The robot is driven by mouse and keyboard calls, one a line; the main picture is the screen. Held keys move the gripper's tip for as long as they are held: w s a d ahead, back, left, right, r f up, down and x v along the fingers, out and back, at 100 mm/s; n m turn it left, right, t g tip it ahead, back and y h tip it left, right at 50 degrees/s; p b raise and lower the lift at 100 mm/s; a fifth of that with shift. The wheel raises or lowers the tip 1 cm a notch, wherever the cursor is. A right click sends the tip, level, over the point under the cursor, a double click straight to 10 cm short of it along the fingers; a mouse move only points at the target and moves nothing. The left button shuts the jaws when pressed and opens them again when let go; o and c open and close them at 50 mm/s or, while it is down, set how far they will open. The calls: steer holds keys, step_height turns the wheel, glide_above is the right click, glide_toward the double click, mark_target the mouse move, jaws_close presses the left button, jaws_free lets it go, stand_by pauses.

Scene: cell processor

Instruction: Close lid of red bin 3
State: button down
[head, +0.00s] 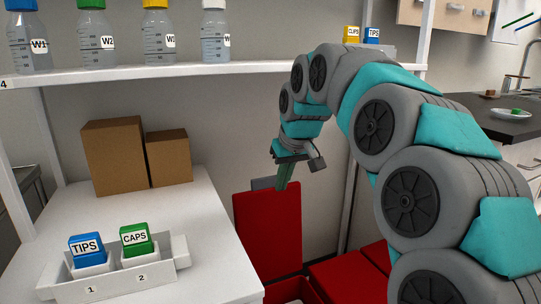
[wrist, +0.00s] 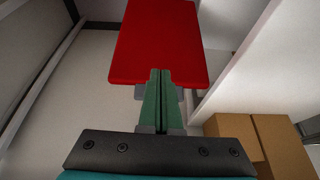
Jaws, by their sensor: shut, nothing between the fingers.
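A red lid (head: 268,230) stands upright, open, above a red bin (head: 290,292) at the bottom of the head view. The bin is mostly cut off by the frame edge, and its number cannot be read. My gripper (head: 282,184) is shut and empty, at the upper part of the raised lid. In the wrist view the green fingers (wrist: 165,75) are together and point at the red lid (wrist: 160,35), overlapping it in the picture. Whether they touch it I cannot tell.
Another red lid (head: 345,272) lies flat to the right of the bin. A white table (head: 205,235) with cardboard boxes (head: 113,156) and a white holder (head: 180,255) with TIPS and CAPS boxes is on the left. A shelf (head: 160,72) with bottles runs above.

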steer(key=shift+t, duration=0.7)
steer(key=w+r+p, duration=0.1)
steer(key=w+r, duration=0.1)
steer(key=w+a+r, duration=0.1)
steer(key=w+r, duration=0.1)
steer(key=w, duration=0.1)
steer(key=w+a+r+p, duration=0.1)
steer(key=w+r, duration=0.1)
steer(key=r, duration=0.1)
steer(key=shift+w+a+p, duration=0.15)
steer(key=shift+w+p, duration=0.1)
steer(key=shift+p, duration=0.1)
steer(key=shift+w+a+f, duration=0.1)
steer(key=shift+w+f, duration=0.2)
steer(key=shift+w, duration=0.05)
step_height(320, 180, down, 7)
steer(key=p, duration=0.1)
steer(key=shift+w+a+f, duration=0.15)
steer(key=shift+w, duration=0.15)
